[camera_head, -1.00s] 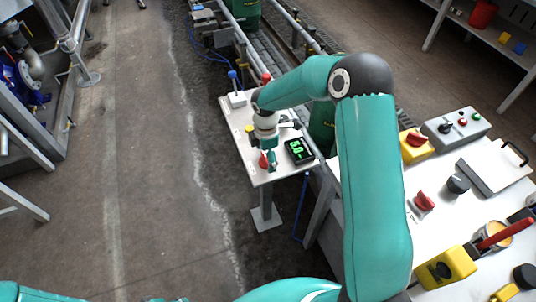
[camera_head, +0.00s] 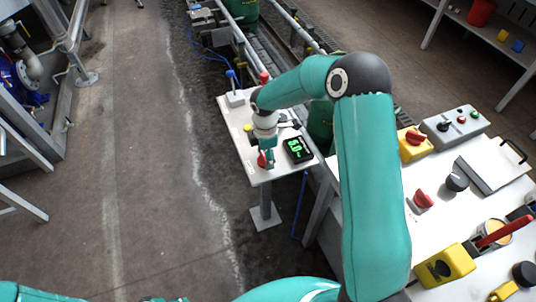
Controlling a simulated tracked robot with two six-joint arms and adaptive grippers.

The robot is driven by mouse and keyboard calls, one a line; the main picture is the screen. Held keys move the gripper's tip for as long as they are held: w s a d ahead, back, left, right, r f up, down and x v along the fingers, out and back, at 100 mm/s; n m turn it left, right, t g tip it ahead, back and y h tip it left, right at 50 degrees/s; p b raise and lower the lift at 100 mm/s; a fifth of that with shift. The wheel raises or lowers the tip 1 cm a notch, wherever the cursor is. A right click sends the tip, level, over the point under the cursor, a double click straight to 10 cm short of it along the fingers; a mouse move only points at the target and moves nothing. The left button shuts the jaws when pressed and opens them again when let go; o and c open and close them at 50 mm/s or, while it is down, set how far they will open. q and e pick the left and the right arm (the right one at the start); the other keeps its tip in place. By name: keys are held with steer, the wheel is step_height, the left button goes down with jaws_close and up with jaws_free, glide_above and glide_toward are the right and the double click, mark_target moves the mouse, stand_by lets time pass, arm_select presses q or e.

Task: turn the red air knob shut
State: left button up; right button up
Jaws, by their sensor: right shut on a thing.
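The red air knob (camera_head: 262,160) is near the front edge of the small white panel table (camera_head: 236,122), partly hidden by my right gripper. My right gripper (camera_head: 267,158) points down and is shut on the red knob; the fingertips are small and their contact is hard to see. A black display (camera_head: 298,149) with green digits lies just right of the knob; I cannot read it surely. My left gripper is out of view.
A blue-topped lever (camera_head: 232,80) stands at the panel's back left. At right, a white bench (camera_head: 430,236) holds another red knob (camera_head: 423,199), yellow boxes and a grey button box (camera_head: 455,126). The floor left of the panel is clear.

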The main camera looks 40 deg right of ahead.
steer(key=m+b, duration=0.3)
steer(key=shift+a+f+m, duration=0.25)
steer(key=shift+a+m, duration=0.05)
steer(key=m+b, duration=0.3)
steer(key=m, duration=0.1)
steer(key=shift+r, duration=0.1)
steer(key=m+b, duration=0.2)
steer(key=m, duration=0.3)
steer(key=shift+w+r+m+b, duration=0.1)
steer(key=shift+m+b, duration=0.2)
steer(key=shift+m, duration=0.1)
steer(key=m+b, duration=0.1)
steer(key=m, duration=0.2)
steer(key=shift+r+m, duration=0.1)
steer(key=shift+m, duration=0.5)
steer(key=shift+d+r, duration=0.1)
steer(key=o, duration=1)
steer(key=shift+w, duration=0.1)
steer(key=shift+o, duration=0.7)
